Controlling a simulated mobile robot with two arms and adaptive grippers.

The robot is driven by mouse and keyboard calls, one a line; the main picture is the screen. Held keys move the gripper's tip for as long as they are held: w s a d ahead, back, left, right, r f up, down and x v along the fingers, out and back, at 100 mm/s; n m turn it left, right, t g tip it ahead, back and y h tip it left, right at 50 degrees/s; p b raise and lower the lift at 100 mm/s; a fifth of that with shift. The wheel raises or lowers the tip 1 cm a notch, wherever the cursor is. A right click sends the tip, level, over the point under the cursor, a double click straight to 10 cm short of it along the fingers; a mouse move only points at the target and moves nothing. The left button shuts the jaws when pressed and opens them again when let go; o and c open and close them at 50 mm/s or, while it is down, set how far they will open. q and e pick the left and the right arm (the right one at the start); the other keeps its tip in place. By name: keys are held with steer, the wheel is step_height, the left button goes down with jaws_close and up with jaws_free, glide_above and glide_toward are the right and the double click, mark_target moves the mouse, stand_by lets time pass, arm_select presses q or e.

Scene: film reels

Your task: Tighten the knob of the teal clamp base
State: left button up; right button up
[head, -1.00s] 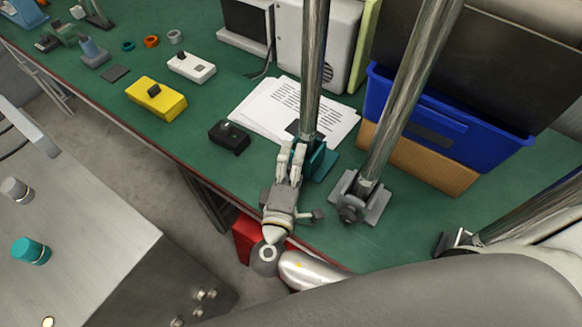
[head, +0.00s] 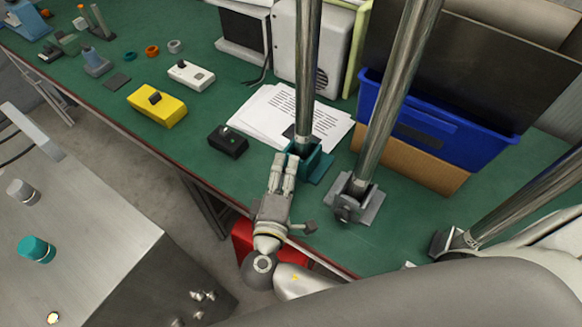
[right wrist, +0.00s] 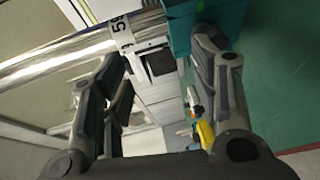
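The teal clamp base (head: 321,166) stands near the front edge of the green bench, around the foot of a tall steel post (head: 307,70). It also shows at the top of the right wrist view (right wrist: 222,22). Its knob cannot be made out in either view. My right gripper (head: 282,158) is just in front and left of the clamp base, pointing towards it. In the right wrist view the two fingers (right wrist: 155,85) stand wide apart with nothing held between them. The right finger is close to the teal base; contact is unclear. My left gripper is not in view.
A grey clamp base (head: 370,208) with a second post (head: 400,85) stands close on the right. Papers (head: 265,115) lie behind, and a black box (head: 228,142) with a small green light sits left. A blue bin (head: 440,125) is at the back right.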

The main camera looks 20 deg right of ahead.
steer(key=f+p+v, duration=0.1)
steer(key=v, duration=0.9)
stand_by(0.7)
steer(key=shift+a, duration=0.1)
stand_by(0.4)
